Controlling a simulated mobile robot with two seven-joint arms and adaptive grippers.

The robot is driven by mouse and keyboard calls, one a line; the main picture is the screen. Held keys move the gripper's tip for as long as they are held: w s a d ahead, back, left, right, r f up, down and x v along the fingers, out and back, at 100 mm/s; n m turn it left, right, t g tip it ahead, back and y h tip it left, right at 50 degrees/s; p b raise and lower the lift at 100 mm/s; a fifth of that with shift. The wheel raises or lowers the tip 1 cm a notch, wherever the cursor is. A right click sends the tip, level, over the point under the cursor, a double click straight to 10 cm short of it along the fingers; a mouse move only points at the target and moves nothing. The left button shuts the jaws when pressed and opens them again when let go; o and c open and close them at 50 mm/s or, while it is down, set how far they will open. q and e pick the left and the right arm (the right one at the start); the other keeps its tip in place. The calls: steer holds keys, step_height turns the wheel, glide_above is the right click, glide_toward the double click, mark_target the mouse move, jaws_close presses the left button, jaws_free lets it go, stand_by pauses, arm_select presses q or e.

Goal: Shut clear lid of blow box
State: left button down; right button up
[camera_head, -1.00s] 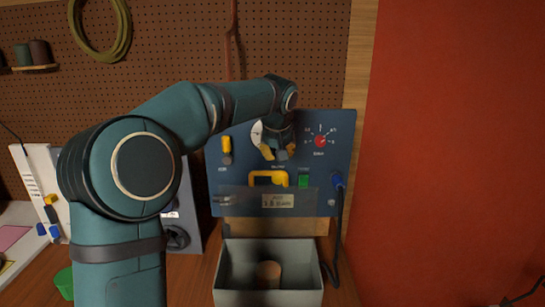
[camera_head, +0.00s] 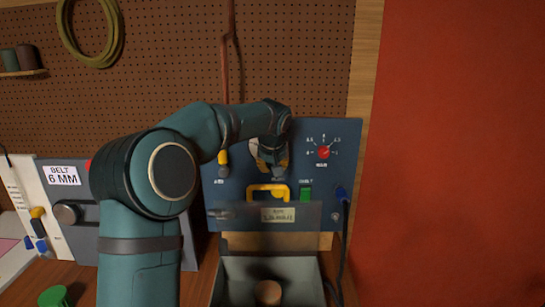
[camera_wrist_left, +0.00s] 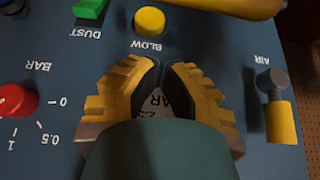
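The blow box is a grey open-topped bin (camera_head: 227,285) below a blue control panel, with a brown cylinder (camera_head: 268,292) inside. A dark see-through lid (camera_head: 235,215) appears to stand raised behind the bin, across the panel's lower part. A pale label (camera_head: 278,214) shows at this strip. My left gripper (camera_head: 272,168) is in front of the panel's round gauge, above the yellow handle (camera_head: 268,188) and the lid. In the left wrist view its yellow ridged fingers (camera_wrist_left: 161,68) have a narrow gap with the gauge behind it; nothing is held. My right gripper is out of view.
The panel carries a red knob (camera_head: 323,152), a green dust switch (camera_head: 305,192), a yellow blow button (camera_wrist_left: 149,20) and a yellow-handled air valve (camera_wrist_left: 281,120). A cable hangs at the bin's right. A belt machine (camera_head: 64,176) stands left. Right of the panel is a red wall.

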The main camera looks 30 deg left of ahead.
arm_select(q)
steer(key=s, duration=0.1)
steer(key=s+d+f, duration=0.1)
steer(key=shift+s+d+f+b, duration=0.3)
steer(key=shift+s+d, duration=0.1)
stand_by(0.4)
